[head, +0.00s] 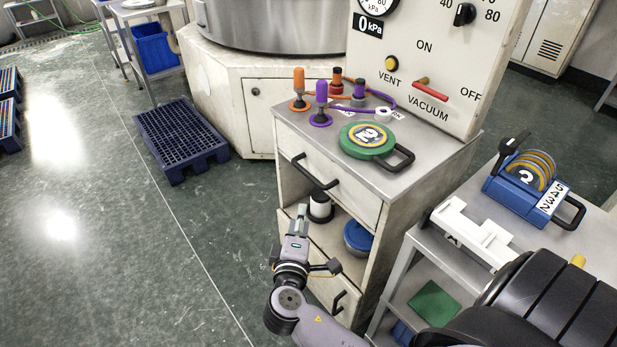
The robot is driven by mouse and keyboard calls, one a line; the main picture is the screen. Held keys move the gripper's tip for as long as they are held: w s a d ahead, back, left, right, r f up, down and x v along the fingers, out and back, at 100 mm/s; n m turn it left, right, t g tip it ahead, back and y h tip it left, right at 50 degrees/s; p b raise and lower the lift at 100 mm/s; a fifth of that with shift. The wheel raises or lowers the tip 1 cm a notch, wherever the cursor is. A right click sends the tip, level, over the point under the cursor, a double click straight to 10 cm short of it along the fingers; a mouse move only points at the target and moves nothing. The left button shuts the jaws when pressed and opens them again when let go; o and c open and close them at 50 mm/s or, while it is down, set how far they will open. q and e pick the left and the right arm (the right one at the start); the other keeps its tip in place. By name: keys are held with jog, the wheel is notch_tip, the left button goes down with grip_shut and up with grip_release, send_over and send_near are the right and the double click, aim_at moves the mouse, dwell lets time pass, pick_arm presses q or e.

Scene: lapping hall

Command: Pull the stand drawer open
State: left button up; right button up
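The stand (427,183) is a white cabinet with a grey top, in the middle of the head view. Its upper drawer (345,195) has a black bar handle (315,172), and its front looks flush with the stand. An open shelf lies below it, and a lower front (318,275) has another black handle (338,302). My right gripper (298,212) appears in front of the shelf opening, below and slightly left of the upper handle in the picture, apart from it. Its finger gap is too small to judge. My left gripper is not in view.
On the stand top are a green round case (367,151) and orange and purple knobbed fittings (320,105). A grey cart (490,200) stands close at right.

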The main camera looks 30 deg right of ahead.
aim_at(308, 177)
jog(key=shift+h, duration=0.3)
jog(key=x, duration=1.1)
jog(key=r+p+x, duration=0.1)
jog(key=x, duration=0.5)
jog(key=shift+w+d+f, duration=0.1)
jog(key=shift+w+d, duration=0.05)
jog(key=shift+w, duration=0.1)
jog(key=shift+c, duration=0.2)
grip_shut()
